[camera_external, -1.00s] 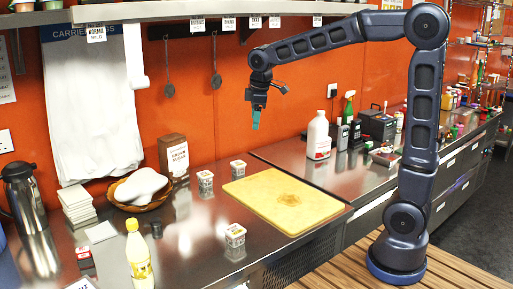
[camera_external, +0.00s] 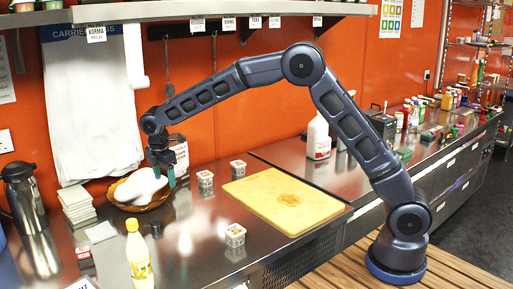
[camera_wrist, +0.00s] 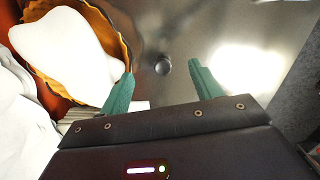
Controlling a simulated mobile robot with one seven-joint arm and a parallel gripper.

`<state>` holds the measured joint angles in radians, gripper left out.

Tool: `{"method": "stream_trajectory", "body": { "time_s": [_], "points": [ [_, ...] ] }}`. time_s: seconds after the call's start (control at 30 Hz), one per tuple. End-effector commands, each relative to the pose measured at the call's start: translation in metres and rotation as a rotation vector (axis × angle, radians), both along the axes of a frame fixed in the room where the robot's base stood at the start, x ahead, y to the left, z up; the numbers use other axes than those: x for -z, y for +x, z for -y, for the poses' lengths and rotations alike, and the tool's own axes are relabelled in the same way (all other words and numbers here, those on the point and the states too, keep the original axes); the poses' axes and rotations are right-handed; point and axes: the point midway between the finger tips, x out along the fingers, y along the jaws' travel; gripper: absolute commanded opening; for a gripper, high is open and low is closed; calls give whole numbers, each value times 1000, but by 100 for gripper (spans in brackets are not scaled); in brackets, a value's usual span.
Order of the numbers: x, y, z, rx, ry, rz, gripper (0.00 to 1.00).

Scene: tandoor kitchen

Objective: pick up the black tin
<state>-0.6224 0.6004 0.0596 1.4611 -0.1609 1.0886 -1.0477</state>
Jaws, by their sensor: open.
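The black tin (camera_external: 157,230) is small and round and stands upright on the steel counter, just right of the yellow-capped bottle. In the wrist view the tin (camera_wrist: 163,66) shows from above, between and slightly beyond the two green fingertips. My gripper (camera_external: 171,184) is open and empty, pointing down above the counter by the right rim of the bowl. It is apart from the tin, farther back and higher. Nothing covers the tin in either view.
A yellow-capped bottle (camera_external: 139,255) stands close left of the tin. A wicker bowl (camera_external: 120,206) with a white bag is behind it. White-lidded tubs (camera_external: 235,235) and a yellow cutting board (camera_external: 285,202) are to the right.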

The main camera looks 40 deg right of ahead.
Motion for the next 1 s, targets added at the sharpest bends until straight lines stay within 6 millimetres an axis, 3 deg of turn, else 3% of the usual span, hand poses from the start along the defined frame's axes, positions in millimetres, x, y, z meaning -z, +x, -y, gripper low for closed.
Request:
{"method": "stream_trajectory", "body": {
  "time_s": [0.1,0.3,0.47,0.8,1.0],
  "points": [
    [31,1,-33,-80,-17,-19,64],
    [57,0,-59,-156,-33,-34,64],
    [65,0,-63,-168,-35,-37,64],
    [108,2,-58,-166,-36,-37,64],
    [120,2,-57,-167,-36,-37,64]
  ]
}}
